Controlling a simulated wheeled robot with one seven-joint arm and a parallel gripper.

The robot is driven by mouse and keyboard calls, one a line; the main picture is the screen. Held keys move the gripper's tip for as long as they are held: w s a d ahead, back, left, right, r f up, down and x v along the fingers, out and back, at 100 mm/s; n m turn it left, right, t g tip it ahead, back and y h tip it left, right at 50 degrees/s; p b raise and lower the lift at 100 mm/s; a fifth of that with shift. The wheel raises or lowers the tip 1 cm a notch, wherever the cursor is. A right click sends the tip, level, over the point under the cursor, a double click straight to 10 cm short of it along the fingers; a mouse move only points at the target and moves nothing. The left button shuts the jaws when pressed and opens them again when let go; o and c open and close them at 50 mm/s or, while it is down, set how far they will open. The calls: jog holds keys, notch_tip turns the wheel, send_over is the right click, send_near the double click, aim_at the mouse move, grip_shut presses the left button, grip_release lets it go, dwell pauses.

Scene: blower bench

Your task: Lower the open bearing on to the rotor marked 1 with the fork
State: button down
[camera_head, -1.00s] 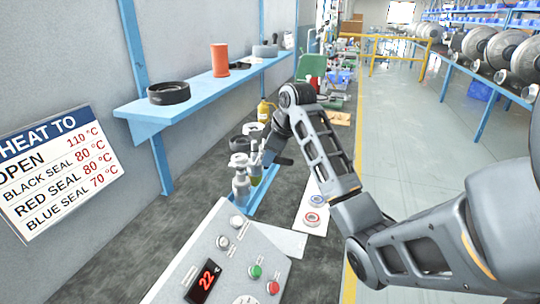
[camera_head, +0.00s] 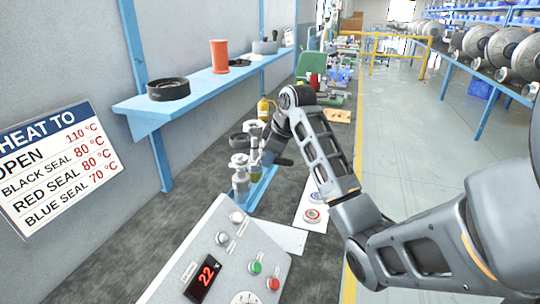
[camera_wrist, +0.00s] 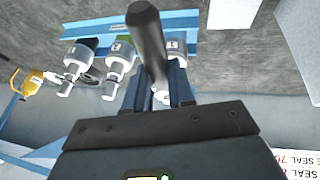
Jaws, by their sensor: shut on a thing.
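My gripper (camera_wrist: 152,98) is shut on the dark handle of the fork (camera_wrist: 148,35), which crosses the middle of the wrist view. In the head view my gripper (camera_head: 270,152) is over the blue rack, with the handle end (camera_head: 284,162) sticking out to the right. Rotors stand upright on the rack: left (camera_wrist: 72,62), middle (camera_wrist: 118,56) and right (camera_wrist: 174,48) in the wrist view, the right one partly behind the handle. Their numbers are too small to read surely. A dark ring (camera_head: 238,141) shows behind the front rotor (camera_head: 239,172); I cannot tell if it is the open bearing. The fork's tines are hidden.
A control panel (camera_head: 222,254) reading 22 stands in front of the blue rack (camera_head: 262,190). A red-sealed bearing (camera_head: 312,215) lies on a white sheet (camera_head: 318,225) to the right. A yellow bottle (camera_head: 264,109) stands behind. The blue wall shelf (camera_head: 205,88) overhangs the bench on the left.

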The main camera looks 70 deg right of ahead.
jog(key=shift+f, duration=0.5)
jog(key=shift+f+b, duration=0.3)
jog(key=shift+f, duration=0.05)
jog(key=shift+f+b, duration=0.3)
jog(key=shift+f, duration=0.7)
dwell(1.1)
jog(key=shift+s, duration=0.1)
jog(key=s+p, duration=0.2)
jog(key=s, duration=0.4)
jog(key=shift+s+d, duration=0.15)
jog(key=shift+d, duration=0.15)
dwell(1.1)
jog(key=shift+f, duration=0.1)
dwell(0.3)
